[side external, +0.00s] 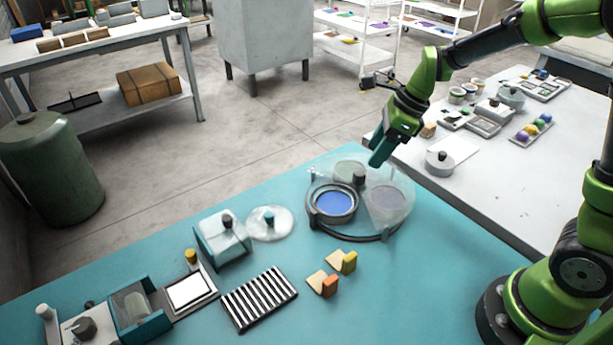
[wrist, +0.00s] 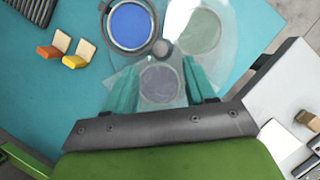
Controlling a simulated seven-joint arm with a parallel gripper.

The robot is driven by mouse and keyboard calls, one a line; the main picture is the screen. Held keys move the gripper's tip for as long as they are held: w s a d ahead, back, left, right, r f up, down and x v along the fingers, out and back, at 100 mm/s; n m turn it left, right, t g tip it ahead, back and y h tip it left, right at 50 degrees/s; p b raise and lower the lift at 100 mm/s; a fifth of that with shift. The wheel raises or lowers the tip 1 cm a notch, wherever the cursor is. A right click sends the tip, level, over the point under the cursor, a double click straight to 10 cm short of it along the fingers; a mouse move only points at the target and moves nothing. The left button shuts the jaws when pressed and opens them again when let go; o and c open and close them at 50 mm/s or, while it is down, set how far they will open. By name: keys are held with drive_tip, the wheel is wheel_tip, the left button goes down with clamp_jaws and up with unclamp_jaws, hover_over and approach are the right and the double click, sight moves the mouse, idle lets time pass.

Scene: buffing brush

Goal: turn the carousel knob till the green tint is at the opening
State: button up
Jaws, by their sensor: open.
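The carousel is a clear plate (side external: 405,184) carrying tinted discs around a dark grey knob (side external: 359,178). The blue tint (side external: 334,204) sits inside the dark ring (side external: 313,201) of the opening. The green tint (side external: 350,171) is behind it, and a grey-purple tint (side external: 386,197) is to the right. In the wrist view the knob (wrist: 161,47) is just beyond my fingertips, with the green tint (wrist: 200,31) upper right and the blue tint (wrist: 130,26) upper left. My gripper (side external: 377,163) is above the carousel, open and empty, its teal fingers spread either side of the grey-purple tint (wrist: 158,82).
Two small wedge blocks, orange (side external: 329,286) and yellow (side external: 348,263), lie in front of the carousel. A white table (side external: 480,185) stands at right.

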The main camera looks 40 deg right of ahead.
sight(361, 173)
drive_tip(key=x, duration=0.7)
clamp_jaws()
